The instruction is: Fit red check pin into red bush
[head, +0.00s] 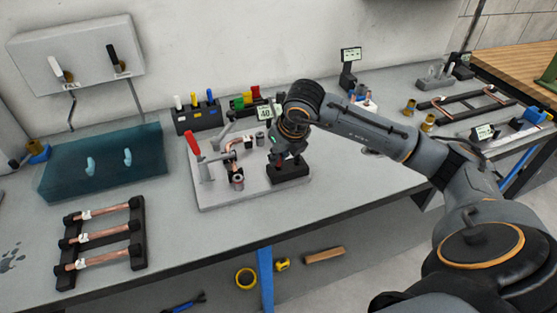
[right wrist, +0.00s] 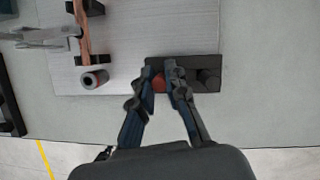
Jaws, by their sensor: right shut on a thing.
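My right gripper (head: 284,158) is over the black block (head: 290,172) at the right end of the light fixture plate. In the right wrist view its fingers (right wrist: 166,88) are shut around a red piece, which looks like the red check pin (right wrist: 159,83). The pin is at the black block (right wrist: 210,68); I cannot tell whether it is still seated there. A grey bush (right wrist: 93,79) with a reddish inside stands left of the gripper, apart from it. It also shows in the head view (head: 237,182). My left gripper is not in view.
The fixture plate (head: 215,198) carries a copper tube (head: 235,150) and a red-handled clamp (head: 193,144). Left are a rack of copper tubes (head: 138,226) and a teal tray (head: 60,182). A black holder with coloured handles (head: 197,119) stands behind.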

